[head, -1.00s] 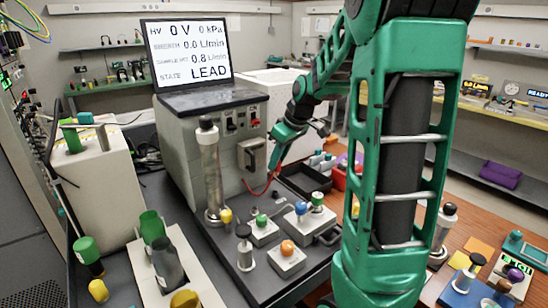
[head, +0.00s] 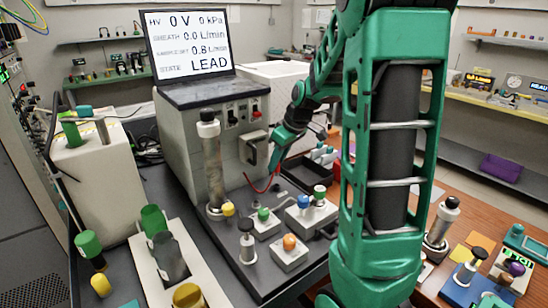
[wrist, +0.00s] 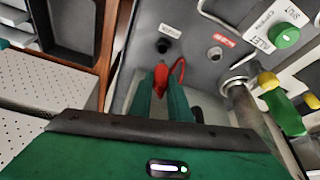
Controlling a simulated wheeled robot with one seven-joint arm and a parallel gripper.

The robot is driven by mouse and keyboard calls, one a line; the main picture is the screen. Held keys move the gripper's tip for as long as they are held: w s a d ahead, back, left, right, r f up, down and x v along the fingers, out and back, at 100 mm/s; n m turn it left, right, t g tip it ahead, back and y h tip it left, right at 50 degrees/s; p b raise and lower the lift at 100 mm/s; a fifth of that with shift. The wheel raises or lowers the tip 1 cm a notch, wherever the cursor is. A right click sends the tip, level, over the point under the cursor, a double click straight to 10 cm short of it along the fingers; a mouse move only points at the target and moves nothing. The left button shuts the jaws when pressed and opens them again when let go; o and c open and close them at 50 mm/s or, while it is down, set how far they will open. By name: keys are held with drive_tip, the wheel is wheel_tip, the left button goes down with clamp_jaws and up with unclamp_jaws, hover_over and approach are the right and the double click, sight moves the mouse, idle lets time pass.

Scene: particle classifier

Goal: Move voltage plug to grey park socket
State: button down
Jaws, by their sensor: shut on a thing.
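The red voltage plug (wrist: 160,78) is between the two green fingers of my gripper (wrist: 161,92) in the wrist view, and the fingers are shut on it. A red cable (wrist: 181,68) loops off to its right. A dark round socket (wrist: 163,46) with a white label lies just beyond the plug tip; the plug looks apart from it. A light metal socket (wrist: 215,53) sits to the right by a red label. The label text is unreadable, so I cannot tell which is the park socket. In the head view, my gripper (head: 274,166) is beside the grey instrument (head: 190,140), with the red cable (head: 262,187) below.
A metal column (head: 212,170) stands left of my gripper. Several coloured knobs on small blocks (head: 289,255) stand in front. A black tray (head: 298,172) lies to the right. The screen (head: 188,44) reads 0 V and LEAD.

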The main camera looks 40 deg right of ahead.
drive_tip(key=shift+f, duration=1.35)
drive_tip(key=shift+s+f, duration=0.15)
drive_tip(key=shift+f, duration=1.3)
idle(0.9)
drive_tip(key=c, duration=1.6)
unclamp_jaws()
drive_tip(key=shift+r, duration=0.1)
drive_tip(key=v, duration=1)
drive_tip(key=shift+s+d+r, duration=0.1)
drive_tip(key=shift+r, duration=0.1)
